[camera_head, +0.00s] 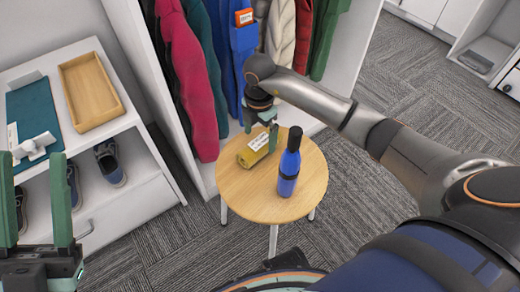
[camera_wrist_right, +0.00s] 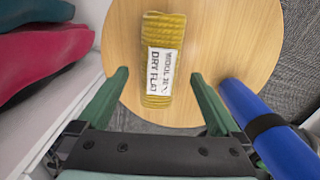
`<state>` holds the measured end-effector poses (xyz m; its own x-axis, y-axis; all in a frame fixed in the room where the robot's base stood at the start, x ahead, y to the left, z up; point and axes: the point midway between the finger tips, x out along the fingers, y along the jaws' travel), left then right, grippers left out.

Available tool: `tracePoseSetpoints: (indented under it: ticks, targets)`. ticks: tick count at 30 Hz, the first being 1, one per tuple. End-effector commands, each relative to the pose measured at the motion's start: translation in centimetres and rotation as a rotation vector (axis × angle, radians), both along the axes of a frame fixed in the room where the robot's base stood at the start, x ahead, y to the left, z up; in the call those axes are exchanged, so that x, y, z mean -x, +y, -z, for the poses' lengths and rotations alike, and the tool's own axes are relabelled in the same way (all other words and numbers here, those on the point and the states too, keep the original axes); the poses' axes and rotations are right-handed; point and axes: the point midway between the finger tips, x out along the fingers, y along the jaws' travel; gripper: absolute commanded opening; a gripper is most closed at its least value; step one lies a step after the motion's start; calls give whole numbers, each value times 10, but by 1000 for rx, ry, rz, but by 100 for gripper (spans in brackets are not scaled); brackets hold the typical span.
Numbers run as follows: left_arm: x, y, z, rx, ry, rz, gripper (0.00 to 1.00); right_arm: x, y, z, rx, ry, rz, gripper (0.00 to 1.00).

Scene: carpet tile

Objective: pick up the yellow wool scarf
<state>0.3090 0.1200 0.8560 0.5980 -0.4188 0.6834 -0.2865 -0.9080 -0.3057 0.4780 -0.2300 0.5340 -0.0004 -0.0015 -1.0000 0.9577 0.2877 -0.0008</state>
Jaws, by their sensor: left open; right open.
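The yellow wool scarf (camera_head: 254,150) lies folded on a round wooden table, with a white paper band around it. In the right wrist view the scarf (camera_wrist_right: 164,28) lies lengthwise, and its band reads "DRY FLAT". My right gripper (camera_head: 262,130) is above the scarf, pointing down. In the wrist view its two green fingers (camera_wrist_right: 160,92) stand wide apart, one on each side of the scarf's near end, with nothing between them shut tight. My left gripper (camera_head: 38,195) is open and empty at the far left, away from the table. Part of the scarf is hidden by the right gripper in the head view.
A blue bottle (camera_head: 289,165) with a black cap stands on the round table (camera_head: 258,205), right beside the scarf. Several coats (camera_head: 190,75) hang behind. A shelf at left holds a wooden tray (camera_head: 91,92), a teal mat (camera_head: 34,114) and shoes (camera_head: 110,163).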

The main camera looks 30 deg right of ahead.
Motion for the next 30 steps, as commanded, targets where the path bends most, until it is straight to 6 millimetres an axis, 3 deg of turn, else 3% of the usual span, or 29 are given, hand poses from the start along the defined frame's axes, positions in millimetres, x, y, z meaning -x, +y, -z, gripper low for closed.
tracePoseSetpoints:
  ticks: [1, 4, 12, 30]
  targets:
    - [0, -1, 12, -6, 0, -2, 50, 1, -1, 15, -1, 1, 1, 100]
    - [0, -2, 18, -13, 2, -4, 50, 1, -1, 28, -2, 1, 0, 100]
    - [-1, -3, 18, -18, 6, -5, 50, 1, -1, 30, 0, -1, -1, 100]
    - [-1, -2, 18, -8, 8, -8, 50, 1, -1, 30, -1, -1, -1, 34]
